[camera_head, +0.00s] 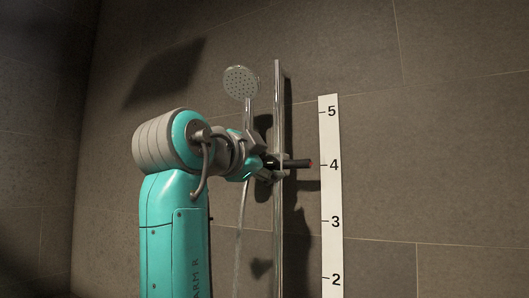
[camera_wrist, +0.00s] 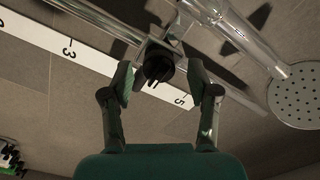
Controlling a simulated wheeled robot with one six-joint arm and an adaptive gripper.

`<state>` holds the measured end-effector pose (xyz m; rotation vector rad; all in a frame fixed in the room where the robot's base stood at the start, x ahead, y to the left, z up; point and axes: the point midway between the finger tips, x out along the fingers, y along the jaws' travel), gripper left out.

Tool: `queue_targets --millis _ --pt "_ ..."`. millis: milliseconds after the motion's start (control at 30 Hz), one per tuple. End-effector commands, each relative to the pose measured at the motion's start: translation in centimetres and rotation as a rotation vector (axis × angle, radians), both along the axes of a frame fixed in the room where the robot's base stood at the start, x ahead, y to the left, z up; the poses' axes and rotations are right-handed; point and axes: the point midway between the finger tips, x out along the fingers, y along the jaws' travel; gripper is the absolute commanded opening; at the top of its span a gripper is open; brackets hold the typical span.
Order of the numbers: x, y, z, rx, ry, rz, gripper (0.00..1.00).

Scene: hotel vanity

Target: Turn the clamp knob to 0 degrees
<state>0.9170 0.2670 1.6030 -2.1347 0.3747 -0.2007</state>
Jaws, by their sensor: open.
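The clamp knob (camera_wrist: 158,66) is black with ridges and sits on a metal clamp on the shower rail. In the wrist view it lies between the fingertips of my gripper (camera_wrist: 160,78), which is open around it, with a gap visible on at least the right side. In the head view my gripper (camera_head: 257,155) is at the rail and partly hides the clamp. The knob's exact angle cannot be told.
The chrome rail (camera_head: 279,220) stands upright against the tiled wall. A shower head (camera_head: 241,82) hangs above my gripper, with its hose running down. A white numbered scale strip (camera_head: 330,195) is right of the rail. The wall further right is clear.

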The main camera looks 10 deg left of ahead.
Motion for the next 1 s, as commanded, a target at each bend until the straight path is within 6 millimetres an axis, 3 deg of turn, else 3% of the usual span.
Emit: queue_targets --millis 300,567,1000 --pt "0.28 -0.11 -0.01 0.0 0.0 0.0 0.6" --pt "0.26 -0.12 0.0 0.0 0.0 0.0 0.0" --pt "0.25 -0.09 0.07 -0.078 0.026 0.001 0.0"
